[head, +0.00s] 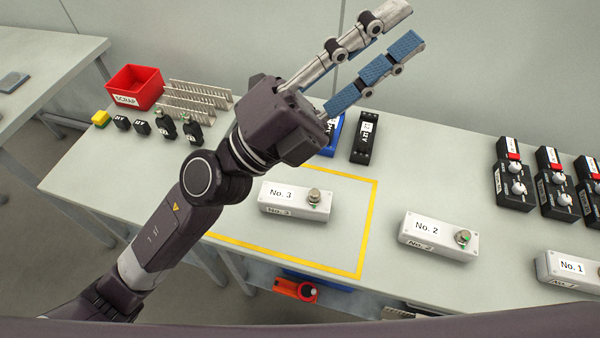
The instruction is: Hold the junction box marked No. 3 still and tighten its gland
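The junction box marked No. 3 (296,201) is a long pale grey box lying inside the yellow taped rectangle on the table. Its round metal gland (314,196) with some green on it sits on top near the right end. My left gripper (408,27) is open and empty, raised above the table with its blue-padded fingers pointing up and right, beyond the box. My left arm passes just left of the box, not touching it. My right gripper is not in view.
Box No. 2 (438,237) and box No. 1 (568,268) stand to the right. Black control units (514,185) are at the far right. A red scrap bin (135,87), slotted grey ducts (200,92) and small black parts are at the back left. An orange item (296,289) lies below the front edge.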

